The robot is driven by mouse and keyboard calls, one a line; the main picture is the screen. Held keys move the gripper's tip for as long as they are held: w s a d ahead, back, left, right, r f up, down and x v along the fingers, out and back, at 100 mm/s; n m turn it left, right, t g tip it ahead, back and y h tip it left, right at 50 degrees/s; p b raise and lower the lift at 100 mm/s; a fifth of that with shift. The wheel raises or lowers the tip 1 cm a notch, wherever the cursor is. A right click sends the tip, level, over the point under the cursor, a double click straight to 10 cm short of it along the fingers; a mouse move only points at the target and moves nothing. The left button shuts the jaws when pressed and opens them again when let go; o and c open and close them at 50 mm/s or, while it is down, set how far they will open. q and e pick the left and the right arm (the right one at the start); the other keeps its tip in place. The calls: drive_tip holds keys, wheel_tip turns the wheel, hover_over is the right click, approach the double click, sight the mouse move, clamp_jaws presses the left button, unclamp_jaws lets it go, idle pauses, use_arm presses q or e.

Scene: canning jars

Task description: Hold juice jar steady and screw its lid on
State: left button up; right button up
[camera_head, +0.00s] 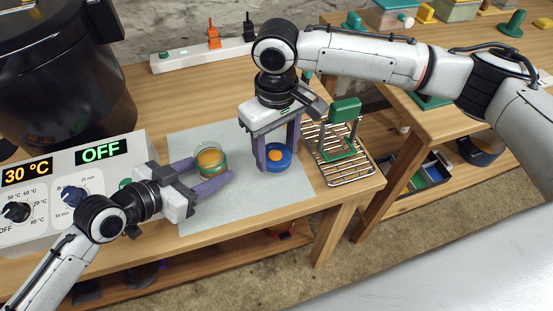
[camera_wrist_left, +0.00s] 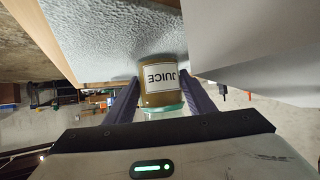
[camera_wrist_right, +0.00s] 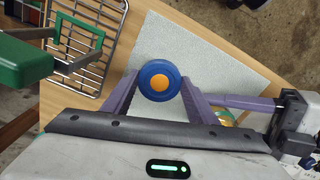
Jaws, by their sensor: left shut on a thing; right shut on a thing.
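The juice jar (camera_head: 211,158) is glass with orange-brown contents and stands upright on the grey mat (camera_head: 265,205). Its "JUICE" label shows in the left wrist view (camera_wrist_left: 163,86). My left gripper (camera_head: 207,176) is shut on the jar from the side. A blue lid (camera_head: 284,160) with an orange centre is between the fingers of my right gripper (camera_head: 278,152), which is shut on it. The lid also shows in the right wrist view (camera_wrist_right: 160,81). The lid is to the right of the jar, apart from it; its height over the mat is hard to tell.
A wire rack (camera_head: 345,165) with a green-handled tool (camera_head: 342,128) stands right of the mat. A control box (camera_head: 75,185) showing "30 °C" and "OFF" and a black pot (camera_head: 60,85) are at the left. A power strip (camera_head: 205,55) lies at the back. The mat's front is clear.

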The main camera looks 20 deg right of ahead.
sight(270, 155)
drive_tip(key=r, duration=0.2)
drive_tip(key=a+r, duration=0.1)
drive_tip(key=r, duration=0.2)
drive_tip(key=shift+w+a+r, duration=0.15)
drive_tip(key=shift+w+r, duration=0.1)
drive_tip(key=shift+r, duration=0.1)
drive_tip(key=w+a+r, duration=0.1)
drive_tip(key=a+r, duration=0.1)
drive_tip(key=a, duration=0.4)
drive_tip(key=w+a+r, duration=0.1)
drive_tip(key=a+r, duration=0.2)
drive_tip(key=a, duration=0.3)
drive_tip(key=shift+f, duration=2.25)
drive_tip(key=shift+f, duration=0.95)
drive_tip(key=shift+o, duration=1.1)
drive_tip(key=c, duration=0.4)
drive_tip(key=m, duration=0.4)
drive_tip(key=shift+a+m, duration=0.15)
drive_tip(key=shift+m, duration=0.15)
